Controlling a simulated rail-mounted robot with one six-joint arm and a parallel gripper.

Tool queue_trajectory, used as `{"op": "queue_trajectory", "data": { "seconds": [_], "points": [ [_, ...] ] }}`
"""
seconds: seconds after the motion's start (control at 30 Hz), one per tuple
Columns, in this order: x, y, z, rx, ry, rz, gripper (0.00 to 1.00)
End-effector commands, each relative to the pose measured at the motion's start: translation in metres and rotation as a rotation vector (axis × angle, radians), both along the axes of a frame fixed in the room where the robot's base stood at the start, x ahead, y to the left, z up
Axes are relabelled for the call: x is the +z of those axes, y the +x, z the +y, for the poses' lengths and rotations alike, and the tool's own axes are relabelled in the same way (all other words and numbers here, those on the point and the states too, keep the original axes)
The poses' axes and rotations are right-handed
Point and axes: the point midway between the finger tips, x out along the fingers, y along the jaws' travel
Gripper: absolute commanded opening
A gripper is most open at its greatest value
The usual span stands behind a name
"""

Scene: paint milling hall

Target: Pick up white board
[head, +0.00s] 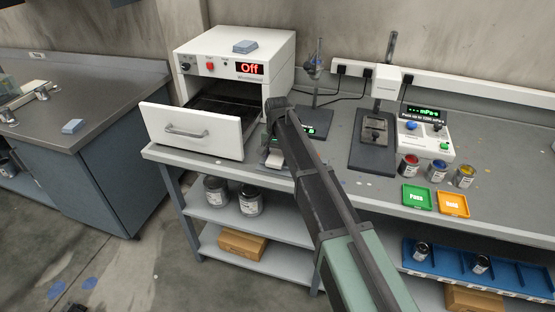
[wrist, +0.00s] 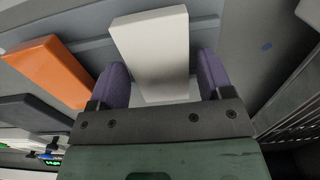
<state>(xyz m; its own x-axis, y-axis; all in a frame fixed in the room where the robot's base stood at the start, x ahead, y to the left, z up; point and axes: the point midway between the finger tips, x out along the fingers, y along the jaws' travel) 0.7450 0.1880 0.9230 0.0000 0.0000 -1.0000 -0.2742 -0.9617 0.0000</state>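The white board (wrist: 152,48) is a pale flat rectangular piece, seen close up in the wrist view on a grey surface. My gripper (wrist: 161,72) has its two purple fingers on either side of the board's near end. A narrow gap shows between the board and each finger, so the gripper looks open. In the head view my arm reaches over the bench beside the open drawer and hides most of the area at its tip. A small pale patch (head: 274,159) shows there; I cannot tell if it is the board.
An orange block (wrist: 50,68) and a dark block (wrist: 30,110) lie left of the board. In the head view, the white oven (head: 205,88) reads Off, its drawer (head: 192,131) open. Paint cans, a green tray (head: 417,197) and a yellow tray (head: 452,203) stand right.

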Motion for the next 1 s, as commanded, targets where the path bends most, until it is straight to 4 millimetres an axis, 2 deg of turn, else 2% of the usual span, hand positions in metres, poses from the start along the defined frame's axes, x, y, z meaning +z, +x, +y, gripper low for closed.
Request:
{"op": "queue_trajectory", "data": {
  "seconds": [0.03,0.23,0.47,0.67,0.77,0.87,1.0],
  "points": [
    [0.0,0.0,0.0,0.0,0.0,0.0,0.65],
    [0.0,0.0,0.0,0.0,0.0,0.0,0.35],
    [0.001,0.0,0.0,0.0,0.0,0.0,0.34],
    [0.013,0.0,0.0,0.0,0.0,0.0,0.34],
    [0.028,0.0,0.0,0.0,0.0,0.0,0.34],
    [0.052,0.0,0.0,0.0,0.0,0.0,0.34],
    [0.102,0.0,0.0,0.0,0.0,0.0,0.34]
  ]
}}
